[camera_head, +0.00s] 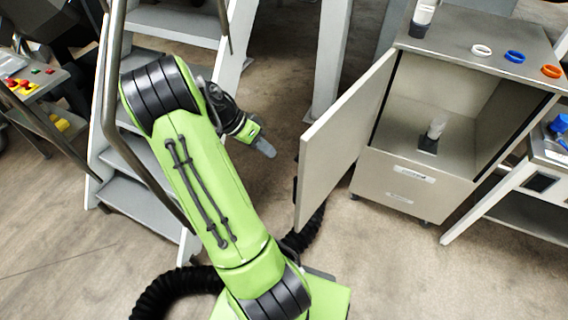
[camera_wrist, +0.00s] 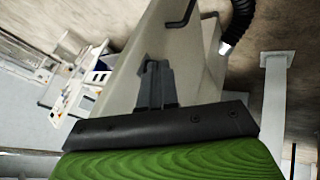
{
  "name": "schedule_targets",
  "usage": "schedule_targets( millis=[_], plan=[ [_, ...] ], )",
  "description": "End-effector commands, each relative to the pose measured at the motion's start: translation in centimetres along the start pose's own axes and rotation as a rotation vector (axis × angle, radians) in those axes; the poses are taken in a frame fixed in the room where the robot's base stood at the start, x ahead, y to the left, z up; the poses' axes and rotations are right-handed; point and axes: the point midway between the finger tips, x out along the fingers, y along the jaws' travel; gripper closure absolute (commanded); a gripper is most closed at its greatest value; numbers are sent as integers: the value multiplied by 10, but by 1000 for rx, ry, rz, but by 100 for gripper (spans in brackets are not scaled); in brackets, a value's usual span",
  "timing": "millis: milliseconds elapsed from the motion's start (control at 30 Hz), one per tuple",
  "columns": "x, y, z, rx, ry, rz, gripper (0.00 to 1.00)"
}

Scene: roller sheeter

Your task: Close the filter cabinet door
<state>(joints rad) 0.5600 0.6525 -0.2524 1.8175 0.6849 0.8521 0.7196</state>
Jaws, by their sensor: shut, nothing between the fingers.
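The filter cabinet (camera_head: 412,188) stands at the right in the head view. Its grey door (camera_head: 345,138) is hinged near the cabinet's left front edge and stands wide open, swung out to the left. My gripper (camera_head: 266,148) is shut and empty, left of the door, with a visible gap to it in the head view. In the wrist view my shut fingers (camera_wrist: 157,85) point at a pale panel (camera_wrist: 128,82) with a black handle (camera_wrist: 181,14), which looks like the door's outer face.
A dark-based filter jar (camera_head: 434,132) stands inside the cabinet. Grey stairs (camera_head: 150,207) stand behind my arm. A black hose (camera_head: 309,228) lies below the door. Floor in front is clear.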

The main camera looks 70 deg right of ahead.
Motion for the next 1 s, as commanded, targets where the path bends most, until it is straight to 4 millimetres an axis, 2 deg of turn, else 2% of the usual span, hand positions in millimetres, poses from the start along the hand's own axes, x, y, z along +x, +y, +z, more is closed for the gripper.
schedule_targets(
  millis=[33,200,300,500,1000],
  plan=[
    [14,0,1,2,-2,5,100],
    [50,0,1,1,-3,2,100],
    [55,19,1,2,-2,-1,100],
    [62,34,0,0,-1,-1,100],
    [62,36,2,-16,9,-10,100]
  ],
)
